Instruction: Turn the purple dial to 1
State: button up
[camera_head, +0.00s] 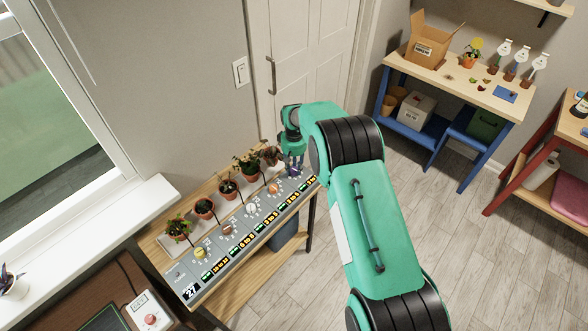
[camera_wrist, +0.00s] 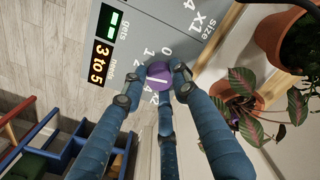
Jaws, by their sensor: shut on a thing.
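The purple dial (camera_wrist: 159,76) sits on a grey control panel (camera_wrist: 196,45) in the wrist view. A pale line crosses its face; I cannot read for sure which number it points at. Small white numbers, among them 0, 1, 2 and 4, ring its upper and left side. My gripper (camera_wrist: 157,82) has its blue fingers closed around the dial, touching its edge. In the head view my gripper (camera_head: 293,163) is at the far right end of the panel (camera_head: 243,236), and the arm and fingers hide the dial there.
Potted plants stand behind the panel, one with dark leaves (camera_wrist: 267,108) close to my fingers. Other dials are in a row, an orange one (camera_head: 273,188) nearest. A display (camera_wrist: 102,62) reads "3 to 5". A wooden table (camera_head: 429,66) stands at the back right.

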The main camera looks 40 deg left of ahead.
aim_at(295, 169)
jog(key=m, duration=0.4)
jog(key=shift+w+m+b, duration=0.1)
jog(key=shift+m+b, duration=0.2)
jog(key=shift+b, duration=0.1)
jog(key=m, duration=0.5)
jog(key=shift+b, duration=0.3)
jog(key=o, duration=1.2)
jog(key=shift+c, duration=0.2)
jog(key=shift+r, duration=0.1)
notch_tip(295, 169, up, 12)
